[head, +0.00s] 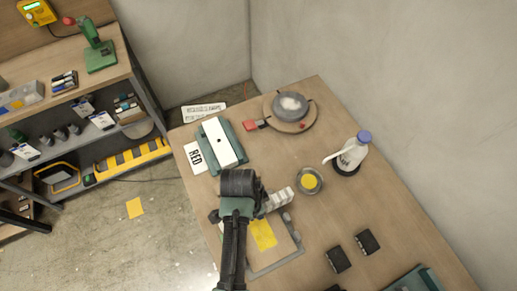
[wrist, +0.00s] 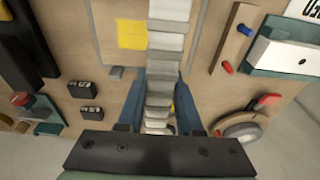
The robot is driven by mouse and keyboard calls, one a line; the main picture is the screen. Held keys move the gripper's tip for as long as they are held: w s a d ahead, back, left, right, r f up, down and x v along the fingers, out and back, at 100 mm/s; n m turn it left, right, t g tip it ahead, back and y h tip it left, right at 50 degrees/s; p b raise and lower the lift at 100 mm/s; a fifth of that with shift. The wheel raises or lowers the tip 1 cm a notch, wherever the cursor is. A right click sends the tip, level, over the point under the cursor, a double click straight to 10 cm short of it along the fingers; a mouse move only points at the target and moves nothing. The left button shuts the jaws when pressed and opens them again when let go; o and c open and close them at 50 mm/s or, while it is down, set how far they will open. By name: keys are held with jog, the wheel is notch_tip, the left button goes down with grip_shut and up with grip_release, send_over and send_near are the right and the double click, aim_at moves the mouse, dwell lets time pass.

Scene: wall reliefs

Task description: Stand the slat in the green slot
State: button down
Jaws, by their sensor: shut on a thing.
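My gripper (head: 262,206) is over the table, its blue fingers (wrist: 160,105) on either side of a white ribbed slat (wrist: 168,42) and shut on it. The slat's ribbed end also shows in the head view (head: 280,199), right of the gripper. A teal-green holder (head: 208,153) with a white plate (head: 222,141) on it lies at the table's far left. The same holder shows at the upper right of the wrist view (wrist: 258,68). Another green piece (head: 400,286) is cut off at the bottom right. I cannot make out an open green slot.
A card reading RED (head: 195,158) lies beside the left holder. Black boxes (head: 338,260) and a yellow note (head: 263,234) are nearer.

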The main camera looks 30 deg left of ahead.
jog(key=shift+s+d+f+b, duration=0.1)
jog(key=shift+s+f+b, duration=0.05)
jog(key=shift+f+b, duration=0.55)
notch_tip(320, 180, down, 4)
jog(key=b, duration=0.4)
jog(key=shift+f+b, duration=1.6)
jog(key=shift+f, duration=0.85)
jog(key=shift+f, duration=0.3)
jog(key=shift+c, duration=2.4)
grip_release()
jog(key=r, duration=0.4)
jog(key=s+a+r+b, duration=0.1)
jog(key=r, duration=0.7)
jog(key=shift+s+a+r, duration=0.15)
jog(key=shift+s+r, duration=0.05)
jog(key=shift+r, duration=0.2)
